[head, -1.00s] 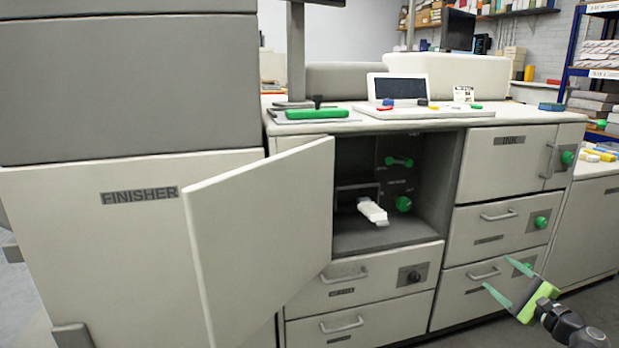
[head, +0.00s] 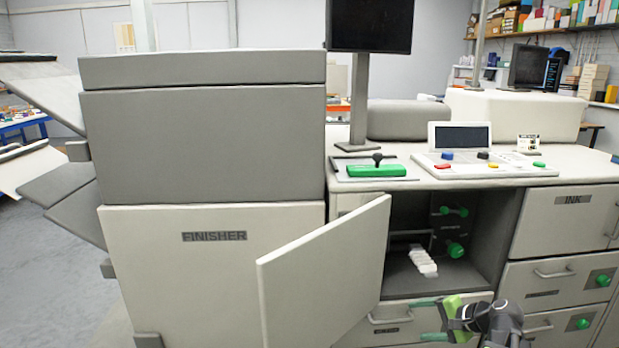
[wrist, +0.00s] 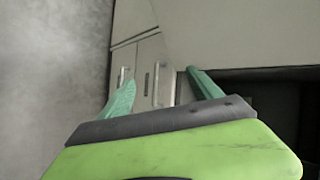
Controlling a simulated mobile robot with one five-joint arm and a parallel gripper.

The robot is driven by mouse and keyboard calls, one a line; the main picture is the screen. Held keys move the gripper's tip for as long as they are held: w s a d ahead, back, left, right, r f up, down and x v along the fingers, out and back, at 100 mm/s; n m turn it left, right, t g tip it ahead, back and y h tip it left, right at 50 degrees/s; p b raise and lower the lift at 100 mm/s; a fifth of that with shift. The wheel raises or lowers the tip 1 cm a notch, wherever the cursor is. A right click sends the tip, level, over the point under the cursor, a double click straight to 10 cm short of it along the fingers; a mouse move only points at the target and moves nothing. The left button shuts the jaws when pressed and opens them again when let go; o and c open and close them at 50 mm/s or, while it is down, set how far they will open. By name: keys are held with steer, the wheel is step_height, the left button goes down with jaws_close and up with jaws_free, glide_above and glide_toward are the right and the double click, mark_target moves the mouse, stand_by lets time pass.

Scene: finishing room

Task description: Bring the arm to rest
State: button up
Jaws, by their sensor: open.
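My gripper (head: 428,320) is at the lower right of the head view, in front of the drawers below the open compartment. Its two green fingers are apart with nothing between them. In the wrist view, the fingers of my gripper (wrist: 160,88) are also spread and empty, with drawer fronts and handles beyond them. My dark arm shows behind the gripper at the bottom edge of the head view.
The open cabinet door (head: 325,275) sticks out left of my gripper. The compartment (head: 455,285) holds a white object (head: 422,261) and green knobs. The finisher (head: 210,275) stands left. Drawers (head: 545,275) stand right. Bare floor (head: 60,270) shows at far left.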

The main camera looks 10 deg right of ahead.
steer(key=s+a+r+n+g+h+p, duration=0.2)
steer(key=a+r+n+p, duration=0.4)
steer(key=a+p, duration=0.3)
steer(key=s+a+r+n+g+h+p, duration=0.2)
steer(key=a+r+n+g+p, duration=0.4)
steer(key=a, duration=1)
steer(key=r+h+p, duration=0.1)
steer(key=p, duration=0.2)
steer(key=shift+s+r+n+g+h+p, duration=0.25)
steer(key=shift+s+n+g+h+p, duration=0.05)
steer(key=shift+s+n+h+p, duration=0.1)
